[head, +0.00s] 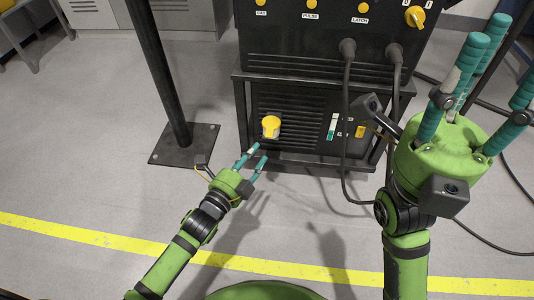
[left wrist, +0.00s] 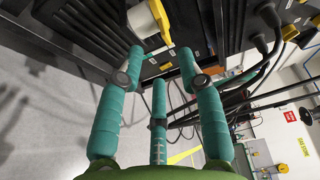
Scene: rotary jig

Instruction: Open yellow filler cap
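The yellow filler cap (head: 271,124) sticks out from the left part of the lower black unit's front, below the control box. In the left wrist view the cap (left wrist: 158,18) is at the top, just beyond the fingers, with a pale side facing left. My left gripper (head: 257,153) is just below the cap in the head view, apart from it. Its teal fingers are spread and empty in the left wrist view (left wrist: 162,58). My right gripper (head: 497,55) is raised at the right, fingers spread and pointing up, with nothing between them.
The black control box (head: 320,45) carries yellow knobs and two thick cables (head: 346,110). A dark post (head: 160,70) on a floor plate stands left of the unit. A yellow floor line (head: 90,236) crosses the open grey floor in front.

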